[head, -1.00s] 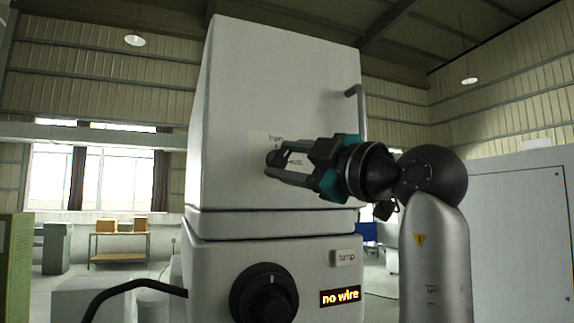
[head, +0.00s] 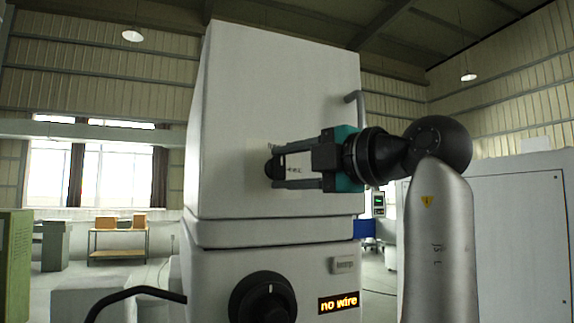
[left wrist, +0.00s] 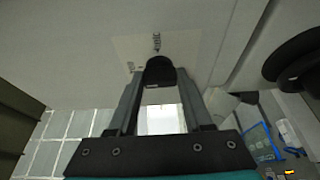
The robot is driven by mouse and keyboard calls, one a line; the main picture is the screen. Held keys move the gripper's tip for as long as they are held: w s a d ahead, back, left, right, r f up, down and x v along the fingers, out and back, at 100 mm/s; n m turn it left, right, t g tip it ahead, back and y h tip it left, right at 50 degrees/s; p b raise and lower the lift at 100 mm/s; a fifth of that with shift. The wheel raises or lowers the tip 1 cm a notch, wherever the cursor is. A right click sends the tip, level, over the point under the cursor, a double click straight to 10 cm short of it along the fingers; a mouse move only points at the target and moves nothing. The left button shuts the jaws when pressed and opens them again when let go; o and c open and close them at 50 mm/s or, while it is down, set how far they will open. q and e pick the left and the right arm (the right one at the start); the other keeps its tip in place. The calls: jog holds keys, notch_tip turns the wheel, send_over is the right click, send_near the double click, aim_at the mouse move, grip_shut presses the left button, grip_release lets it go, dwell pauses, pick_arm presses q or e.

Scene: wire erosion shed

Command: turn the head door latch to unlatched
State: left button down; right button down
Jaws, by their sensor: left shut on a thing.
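The head door latch (head: 270,169) is a small dark knob on a pale label plate on the front of the white machine head (head: 285,85). My left gripper (head: 274,170) reaches in from the right, with its two fingers about level and shut on the latch. In the left wrist view the dark latch (left wrist: 160,71) sits between the fingertips. The fingers hide part of the latch and label. The label's small print is too blurred to read, so I cannot tell the latch's marked position. My right gripper is not in view.
A grey bent handle (head: 356,112) sticks out at the head's right edge. A white cabinet (head: 510,235) stands at right.

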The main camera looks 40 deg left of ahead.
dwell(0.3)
pick_arm(q)
jog(key=shift+c, duration=1.6)
grip_release()
jog(key=s+d+b, duration=0.1)
jog(key=d+b, duration=0.1)
jog(key=d, duration=1.3)
jog(key=shift+s, duration=0.2)
